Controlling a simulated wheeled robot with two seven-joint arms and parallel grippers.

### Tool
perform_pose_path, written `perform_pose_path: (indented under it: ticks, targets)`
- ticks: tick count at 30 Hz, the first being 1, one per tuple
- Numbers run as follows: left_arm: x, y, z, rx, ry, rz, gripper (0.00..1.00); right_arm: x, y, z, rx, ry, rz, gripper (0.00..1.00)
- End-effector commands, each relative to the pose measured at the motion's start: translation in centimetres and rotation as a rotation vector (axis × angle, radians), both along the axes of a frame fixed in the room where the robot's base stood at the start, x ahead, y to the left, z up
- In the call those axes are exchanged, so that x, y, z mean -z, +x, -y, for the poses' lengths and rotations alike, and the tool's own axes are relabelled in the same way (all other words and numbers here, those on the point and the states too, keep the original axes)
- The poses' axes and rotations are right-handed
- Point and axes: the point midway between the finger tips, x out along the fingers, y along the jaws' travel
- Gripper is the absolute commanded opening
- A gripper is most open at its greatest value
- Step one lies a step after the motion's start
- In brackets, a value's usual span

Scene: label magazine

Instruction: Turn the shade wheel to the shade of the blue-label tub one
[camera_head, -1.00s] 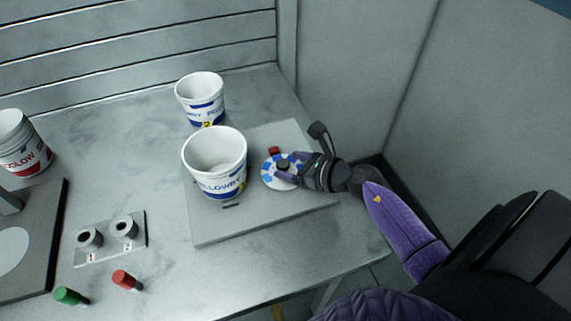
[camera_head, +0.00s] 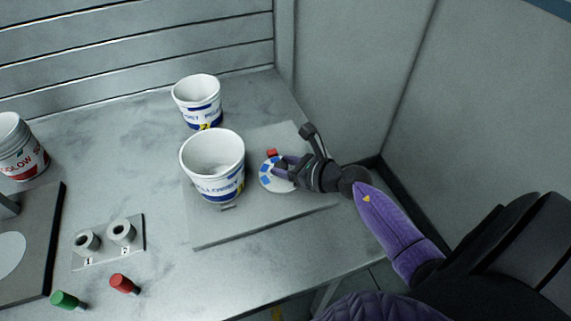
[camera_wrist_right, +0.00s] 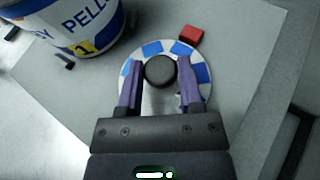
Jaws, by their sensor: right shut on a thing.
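The shade wheel (camera_head: 268,184) is a white disc with blue patches of differing shades around its rim and a black knob (camera_wrist_right: 160,72) at its centre. It lies flat on a grey board. My right gripper (camera_wrist_right: 160,82) has its purple fingers on either side of the knob and is shut on it; in the head view the gripper (camera_head: 285,167) hides the knob. A red block (camera_wrist_right: 190,36) sits at the wheel's edge. The blue-label tub one (camera_head: 213,165) stands upright left of the wheel; its yellow tag with "1" shows in the wrist view (camera_wrist_right: 85,47). My left gripper is out of view.
A second blue-label tub (camera_head: 198,103), tagged 2, stands behind. The grey board (camera_head: 215,232) carries tub one and the wheel. Red-label tubs (camera_head: 20,150) stand far left. A two-hole holder (camera_head: 106,243), a green marker (camera_head: 66,299) and a red one (camera_head: 121,283) are at the front left.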

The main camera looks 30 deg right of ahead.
Motion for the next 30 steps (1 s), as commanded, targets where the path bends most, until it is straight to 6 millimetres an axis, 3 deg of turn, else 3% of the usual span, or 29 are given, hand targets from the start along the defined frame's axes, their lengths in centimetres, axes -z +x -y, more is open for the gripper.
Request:
perform_pose_path:
  ticks: [8, 18, 30]
  targets:
    - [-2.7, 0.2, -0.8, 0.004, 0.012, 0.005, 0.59, -0.6, -0.1, -0.2, 0.108, 0.002, -0.001, 0.0]
    - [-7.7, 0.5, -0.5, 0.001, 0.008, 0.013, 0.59, -0.7, -0.1, -0.7, 0.401, 0.005, -0.002, 0.0]
    - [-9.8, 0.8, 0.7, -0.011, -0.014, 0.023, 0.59, -0.1, 0.0, -1.0, 0.705, 0.0, -0.001, 0.0]
